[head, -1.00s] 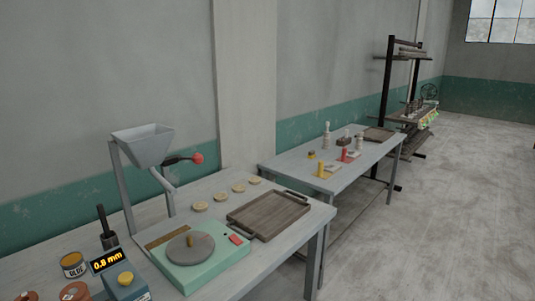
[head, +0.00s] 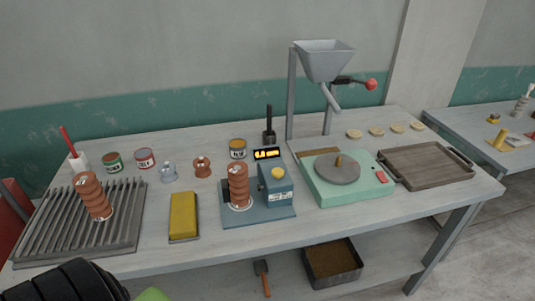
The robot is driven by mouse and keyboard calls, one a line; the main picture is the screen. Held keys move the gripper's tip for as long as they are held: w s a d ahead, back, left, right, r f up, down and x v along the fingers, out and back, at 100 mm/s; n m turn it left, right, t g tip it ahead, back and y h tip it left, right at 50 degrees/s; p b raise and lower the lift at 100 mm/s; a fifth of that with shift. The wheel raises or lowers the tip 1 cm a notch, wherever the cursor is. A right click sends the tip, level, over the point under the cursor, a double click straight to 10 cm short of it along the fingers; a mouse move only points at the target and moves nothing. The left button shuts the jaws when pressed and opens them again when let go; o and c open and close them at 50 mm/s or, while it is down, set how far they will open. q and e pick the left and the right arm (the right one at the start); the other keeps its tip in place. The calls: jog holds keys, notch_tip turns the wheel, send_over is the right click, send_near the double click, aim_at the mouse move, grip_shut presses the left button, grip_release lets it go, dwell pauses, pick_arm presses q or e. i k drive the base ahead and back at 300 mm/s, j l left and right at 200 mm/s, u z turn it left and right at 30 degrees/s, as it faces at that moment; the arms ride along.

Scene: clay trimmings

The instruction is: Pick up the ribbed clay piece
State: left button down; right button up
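Two ribbed reddish-brown clay pieces are in the head view. One ribbed clay piece (head: 92,197) stands on the grey slatted rack (head: 124,240) at the left, leaning slightly. The other ribbed clay piece (head: 238,186) stands upright on the blue gauge (head: 275,208) near the middle of the bench. Neither is held. No gripper fingers are visible. A black ribbed part of what looks like my own arm cuts into the lower left corner.
A yellow block (head: 184,214) lies between rack and gauge. Small tins and spools stand behind. A green wheel unit (head: 355,190), a wooden tray (head: 423,180) and a hopper (head: 324,62) fill the right. A bin (head: 332,264) sits on the lower shelf.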

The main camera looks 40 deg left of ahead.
aim_at(239, 179)
jog(key=u, duration=1.35)
